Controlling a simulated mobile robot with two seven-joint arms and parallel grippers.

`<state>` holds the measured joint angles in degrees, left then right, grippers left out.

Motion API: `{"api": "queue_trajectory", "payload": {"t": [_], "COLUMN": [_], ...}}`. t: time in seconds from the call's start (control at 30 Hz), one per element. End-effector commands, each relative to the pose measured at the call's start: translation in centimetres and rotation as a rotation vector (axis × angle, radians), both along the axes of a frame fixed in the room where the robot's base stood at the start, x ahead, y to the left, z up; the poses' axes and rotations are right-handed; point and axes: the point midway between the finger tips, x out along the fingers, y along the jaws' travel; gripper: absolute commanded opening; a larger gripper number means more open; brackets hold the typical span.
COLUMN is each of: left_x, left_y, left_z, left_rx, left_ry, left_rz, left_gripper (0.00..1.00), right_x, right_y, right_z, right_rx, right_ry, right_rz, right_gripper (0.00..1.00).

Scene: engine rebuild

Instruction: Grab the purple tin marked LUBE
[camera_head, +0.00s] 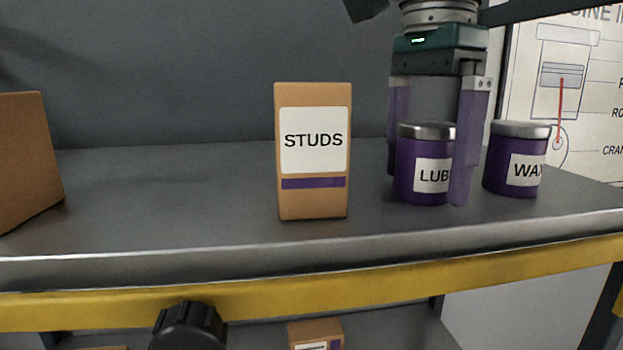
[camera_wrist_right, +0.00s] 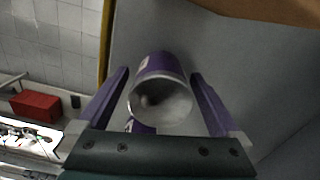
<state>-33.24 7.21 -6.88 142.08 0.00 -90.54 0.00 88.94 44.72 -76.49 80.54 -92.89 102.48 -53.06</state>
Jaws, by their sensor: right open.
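The purple LUBE tin (camera_head: 428,178) stands upright on the grey shelf, with a silver lid and a white label. My right gripper (camera_head: 428,190) comes down from above. It is open, with one purple finger on each side of the tin. The right finger covers the end of the label. In the right wrist view the tin (camera_wrist_right: 158,65) lies between the two fingers, with a gap visible at each side. My left gripper is not in view.
A purple WAX tin (camera_head: 515,165) stands close to the right of the right finger. A brown STUDS box (camera_head: 313,200) stands to the left. Another brown box (camera_head: 28,160) is at the far left. The shelf's front edge has a yellow rail (camera_head: 400,280). The shelf between the boxes is clear.

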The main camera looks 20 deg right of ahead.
Motion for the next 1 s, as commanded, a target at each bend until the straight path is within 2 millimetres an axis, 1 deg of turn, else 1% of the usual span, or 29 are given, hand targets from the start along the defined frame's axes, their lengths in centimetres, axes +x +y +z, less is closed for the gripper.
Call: {"api": "queue_trajectory", "payload": {"t": [0.17,0.27,1.0], "left_x": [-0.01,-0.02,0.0], "left_y": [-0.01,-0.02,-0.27], "left_z": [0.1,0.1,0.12], "left_rx": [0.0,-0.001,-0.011], "left_ry": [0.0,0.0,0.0], "left_rz": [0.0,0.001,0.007], "left_gripper": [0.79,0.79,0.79], "right_x": [0.01,0.01,0.0], "right_y": [0.0,0.0,0.02], "right_z": [0.1,0.11,0.11], "right_rx": [0.0,0.0,0.0], "right_ry": [-0.001,-0.001,0.0], "right_rz": [0.0,0.0,0.0], "right_gripper": [1.0,0.9,0.07]}}
